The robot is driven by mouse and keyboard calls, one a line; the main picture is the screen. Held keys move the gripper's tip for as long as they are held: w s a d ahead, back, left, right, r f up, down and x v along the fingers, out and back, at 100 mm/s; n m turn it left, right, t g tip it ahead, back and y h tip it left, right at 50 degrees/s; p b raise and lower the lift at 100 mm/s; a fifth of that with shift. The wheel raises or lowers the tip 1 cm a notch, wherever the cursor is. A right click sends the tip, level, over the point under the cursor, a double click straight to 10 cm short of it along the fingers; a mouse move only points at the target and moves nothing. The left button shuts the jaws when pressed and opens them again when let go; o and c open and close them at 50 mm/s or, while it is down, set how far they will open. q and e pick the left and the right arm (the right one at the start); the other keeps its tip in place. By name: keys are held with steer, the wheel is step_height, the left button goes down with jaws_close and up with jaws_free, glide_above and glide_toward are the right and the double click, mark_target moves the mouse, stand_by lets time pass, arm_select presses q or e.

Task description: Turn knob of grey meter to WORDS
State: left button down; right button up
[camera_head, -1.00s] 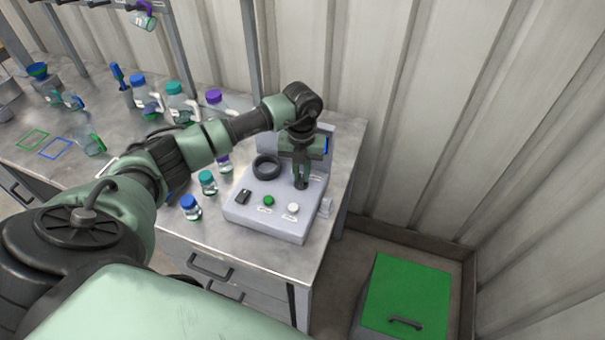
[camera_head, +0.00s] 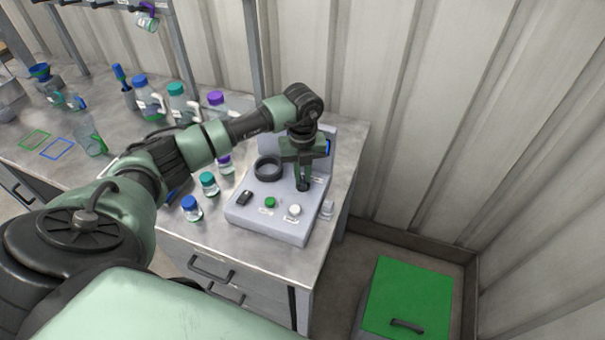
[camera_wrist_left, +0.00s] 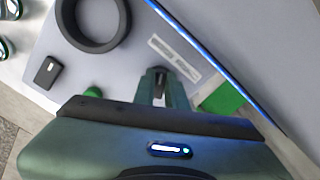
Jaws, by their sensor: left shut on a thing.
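The grey meter (camera_head: 268,222) stands on the bench's right end, with a black ring (camera_head: 268,168), a black switch (camera_head: 245,197), a green button (camera_head: 270,202) and a white button (camera_head: 294,210) on its top. My left gripper (camera_head: 302,186) points down over the right part of the meter. In the left wrist view its fingers (camera_wrist_left: 160,80) are closed together at the meter's top, beside a white label (camera_wrist_left: 174,58). The fingers hide the knob, so its setting cannot be read. My right gripper is not in view.
Larger bottles (camera_head: 177,103) stand behind my left arm. A green-lidded bin (camera_head: 410,290) is on the floor at right.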

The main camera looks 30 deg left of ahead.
mark_target(302, 178)
arm_select(q)
steer(key=shift+r, duration=0.1)
steer(key=c, duration=1.4)
jaws_free()
steer(key=shift+c, duration=0.2)
step_height(302, 178, up, 7)
steer(key=shift+f+b, duration=0.1)
steer(key=shift+b, duration=1.1)
steer(key=shift+r, duration=0.5)
